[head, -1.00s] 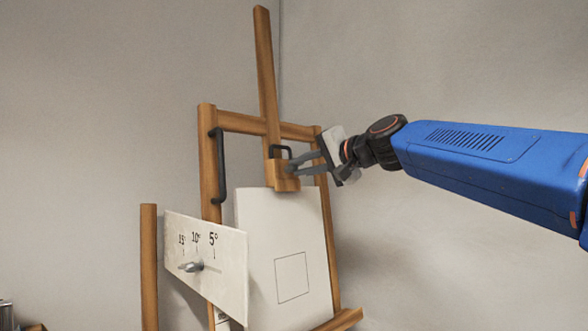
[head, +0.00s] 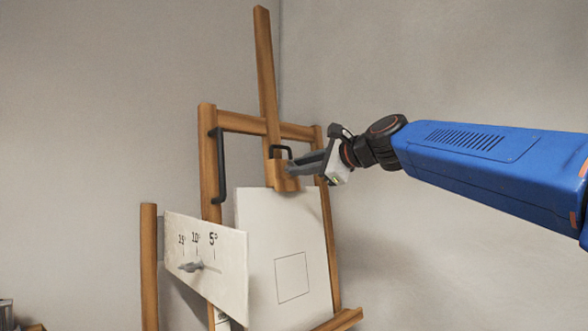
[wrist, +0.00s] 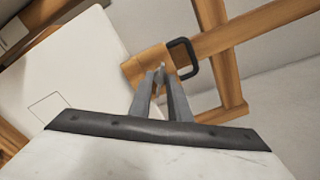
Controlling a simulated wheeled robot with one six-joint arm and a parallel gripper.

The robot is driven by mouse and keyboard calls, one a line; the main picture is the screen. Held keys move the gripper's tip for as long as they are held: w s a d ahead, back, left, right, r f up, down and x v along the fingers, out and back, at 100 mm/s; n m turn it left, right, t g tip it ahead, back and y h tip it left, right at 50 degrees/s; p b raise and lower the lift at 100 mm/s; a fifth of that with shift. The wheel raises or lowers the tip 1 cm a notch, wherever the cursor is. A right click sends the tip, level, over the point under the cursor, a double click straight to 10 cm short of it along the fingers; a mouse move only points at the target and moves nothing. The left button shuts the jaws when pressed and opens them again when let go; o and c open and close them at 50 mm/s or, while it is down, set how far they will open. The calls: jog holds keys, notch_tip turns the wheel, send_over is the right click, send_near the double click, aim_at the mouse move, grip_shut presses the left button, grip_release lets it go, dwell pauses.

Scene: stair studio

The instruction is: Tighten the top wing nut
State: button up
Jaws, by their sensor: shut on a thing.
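A wooden easel holds a white canvas (head: 262,242). A wooden clamp block (head: 275,176) with a dark handle (head: 283,150) sits on the mast at the canvas's top edge; the block also shows in the wrist view (wrist: 138,68). My gripper (head: 292,168) reaches the block from the right. In the wrist view its fingers (wrist: 158,78) are close together, shut on a small grey piece at the block's face, which I take to be the top wing nut (wrist: 161,68). The fingers mostly hide it.
A white panel (head: 225,255) marked 15°, 10° and 5° stands at the left with a grey wing-shaped knob (head: 191,266). A dark vertical handle (head: 221,165) is on the easel's left upright. The wall side at right is open.

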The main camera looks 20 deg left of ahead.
jog(key=o, duration=0.6)
jog(key=shift+c, duration=0.2)
jog(key=shift+d, duration=0.1)
jog(key=v, duration=0.5)
jog(key=shift+s+d, duration=0.15)
jog(key=shift+d, duration=0.25)
